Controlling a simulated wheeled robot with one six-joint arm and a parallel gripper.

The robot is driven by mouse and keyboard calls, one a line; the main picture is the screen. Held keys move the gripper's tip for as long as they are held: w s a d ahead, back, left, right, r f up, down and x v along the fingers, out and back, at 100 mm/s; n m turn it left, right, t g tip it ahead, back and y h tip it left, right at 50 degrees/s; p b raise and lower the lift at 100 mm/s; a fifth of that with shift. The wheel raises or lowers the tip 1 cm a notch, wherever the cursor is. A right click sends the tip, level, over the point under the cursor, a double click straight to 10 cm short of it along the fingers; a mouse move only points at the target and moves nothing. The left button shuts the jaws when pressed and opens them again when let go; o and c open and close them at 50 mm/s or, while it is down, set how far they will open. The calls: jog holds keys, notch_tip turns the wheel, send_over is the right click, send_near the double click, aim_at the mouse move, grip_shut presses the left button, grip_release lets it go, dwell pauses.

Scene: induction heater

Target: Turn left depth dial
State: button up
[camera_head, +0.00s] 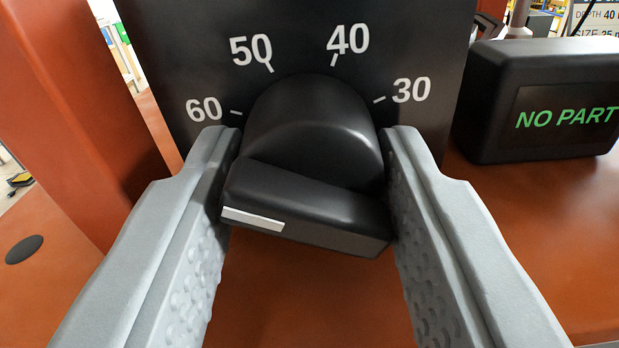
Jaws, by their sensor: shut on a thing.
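The depth dial is a black knob (312,132) with a bar-shaped grip (310,204) across its front. It is mounted on a black panel (185,50) marked 60, 50, 40 and 30. The grip bar is tilted slightly, its left end higher than its right. A white pointer mark (252,218) is at the bar's left end, below the 60 mark. My gripper (310,185) is shut on the dial, with one grey finger at each end of the bar. The lower part of the panel is hidden behind the dial and fingers.
A black display box (540,100) reading NO PART in green stands on the orange surface (530,220) at the right. An orange upright (75,110) rises close to the left of the panel. A partly cut-off sign (597,16) shows depth and size text at top right.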

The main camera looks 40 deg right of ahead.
jog(key=shift+m, duration=2.2)
jog(key=o, duration=1)
jog(key=shift+c, duration=0.2)
jog(key=v, duration=1.7)
jog(key=shift+a, duration=0.25)
jog(key=shift+s+r, duration=0.1)
